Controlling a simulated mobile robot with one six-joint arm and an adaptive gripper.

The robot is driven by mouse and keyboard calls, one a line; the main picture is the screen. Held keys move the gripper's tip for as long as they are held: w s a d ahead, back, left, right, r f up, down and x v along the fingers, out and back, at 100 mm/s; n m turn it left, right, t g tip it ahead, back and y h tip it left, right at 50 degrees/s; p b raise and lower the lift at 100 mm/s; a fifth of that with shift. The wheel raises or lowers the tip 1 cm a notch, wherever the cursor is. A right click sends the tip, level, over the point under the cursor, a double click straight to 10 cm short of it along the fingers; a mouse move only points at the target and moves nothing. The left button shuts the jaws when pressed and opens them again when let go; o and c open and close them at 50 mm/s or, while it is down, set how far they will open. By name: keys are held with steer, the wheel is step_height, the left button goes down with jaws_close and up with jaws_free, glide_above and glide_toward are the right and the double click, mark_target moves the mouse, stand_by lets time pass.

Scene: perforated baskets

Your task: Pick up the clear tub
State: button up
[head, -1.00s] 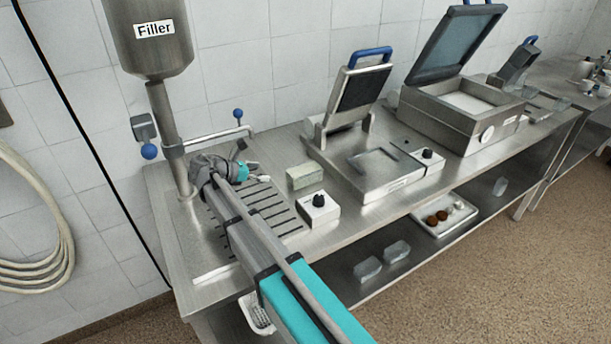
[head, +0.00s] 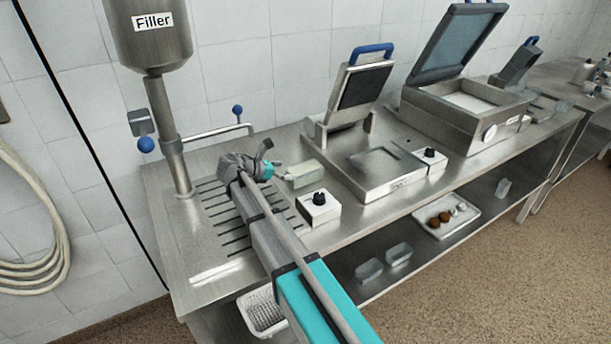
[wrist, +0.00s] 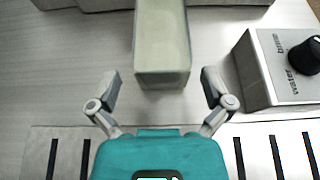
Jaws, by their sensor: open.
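The clear tub (head: 304,174), a pale greenish, see-through-looking oblong box, sits on the steel counter right of my gripper in the head view. In the wrist view the clear tub (wrist: 162,42) stands straight ahead, its near end facing me. My gripper (wrist: 162,82) is open and empty, with one finger on each side of the tub's near end and a gap on both sides. In the head view my gripper (head: 274,161) is low over the counter beside the tub; its fingers are partly hidden there.
A control box with a black knob (head: 319,207) stands close in front of the tub. A hinged press (head: 370,165) is behind to the right. The filler (head: 150,45) and its slotted drain (head: 215,215) are left. More clear tubs (head: 398,253) lie on the lower shelf.

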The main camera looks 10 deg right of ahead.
mark_target(293, 170)
steer(key=shift+b+x, duration=0.75)
steer(key=shift+x, duration=1.2)
steer(key=shift+w+d+f, duration=0.1)
steer(key=shift+d+f, duration=0.15)
steer(key=shift+d, duration=0.4)
steer(key=c, duration=1)
